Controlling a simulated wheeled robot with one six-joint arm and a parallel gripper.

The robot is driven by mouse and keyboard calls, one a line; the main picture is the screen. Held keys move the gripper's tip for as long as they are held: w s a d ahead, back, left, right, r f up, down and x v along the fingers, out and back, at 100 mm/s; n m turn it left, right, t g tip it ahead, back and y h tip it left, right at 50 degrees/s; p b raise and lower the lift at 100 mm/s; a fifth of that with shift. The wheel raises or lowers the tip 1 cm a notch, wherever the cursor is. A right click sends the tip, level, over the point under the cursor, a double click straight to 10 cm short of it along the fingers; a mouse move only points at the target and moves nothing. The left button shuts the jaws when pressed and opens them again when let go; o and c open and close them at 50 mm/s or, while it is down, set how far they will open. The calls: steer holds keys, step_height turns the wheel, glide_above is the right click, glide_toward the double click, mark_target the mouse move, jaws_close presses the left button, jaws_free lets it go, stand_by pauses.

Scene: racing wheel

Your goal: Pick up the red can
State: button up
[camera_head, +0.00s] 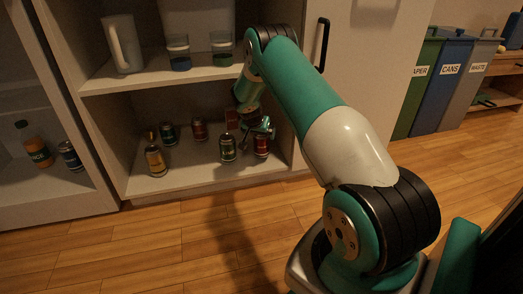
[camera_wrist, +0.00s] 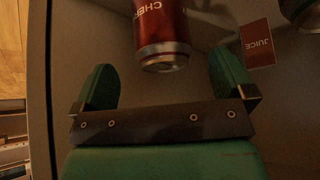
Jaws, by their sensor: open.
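A red can (camera_head: 262,145) with a silver end stands on the lower cabinet shelf, near the right side wall. In the wrist view the red can (camera_wrist: 162,28) shows white lettering, and its silver end faces my gripper. My gripper (camera_head: 258,128) is inside the lower compartment, close to this can. In the wrist view its green fingers are spread wide, with the can's near end roughly between and just beyond them. No contact shows. Another reddish can (camera_head: 199,129) stands farther back, left of my gripper.
A dark can (camera_head: 169,133) and a bottle (camera_head: 156,158) stand farther left. A red "JUICE" label (camera_wrist: 257,43) is beside the right finger. The upper shelf (camera_head: 160,75) is above; a side wall (camera_head: 298,150) is close right.

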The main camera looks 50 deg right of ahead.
mark_target(261, 137)
steer(key=b+x, duration=0.4)
steer(key=b, duration=0.1)
steer(key=shift+w+d+f, duration=0.1)
steer(key=shift+w+f, duration=0.1)
steer(key=shift+f, duration=0.15)
steer(key=shift+w+d+f, duration=0.1)
steer(key=shift+d, duration=0.15)
steer(key=c, duration=1.3)
